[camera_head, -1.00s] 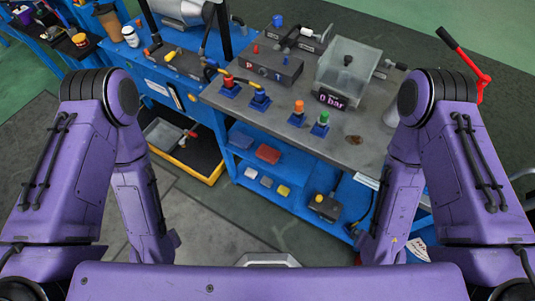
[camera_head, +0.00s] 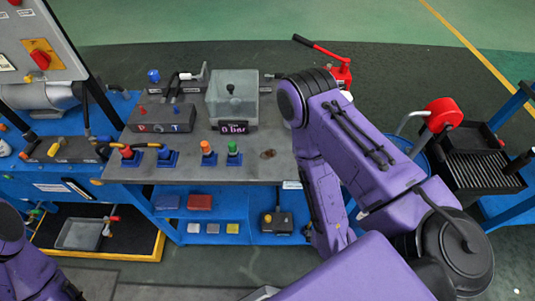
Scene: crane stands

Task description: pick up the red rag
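A dark red folded cloth (camera_head: 200,202), which looks like the red rag, lies flat on the blue lower shelf (camera_head: 264,202) under the grey-topped workbench (camera_head: 250,172). A dark blue folded piece (camera_head: 166,202) lies just left of it, close beside it. My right arm crosses the right half of the head view, well right of the red cloth, and its gripper is out of sight. My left arm shows only at the lower left corner, and its gripper is not visible either.
Several small blocks (camera_head: 213,229) lie below the red cloth. A black box with a yellow knob (camera_head: 277,222) stands right of them. A yellow-edged tray (camera_head: 95,253) is at lower left. A red hand pump (camera_head: 338,72) and a black cart (camera_head: 475,160) are at right.

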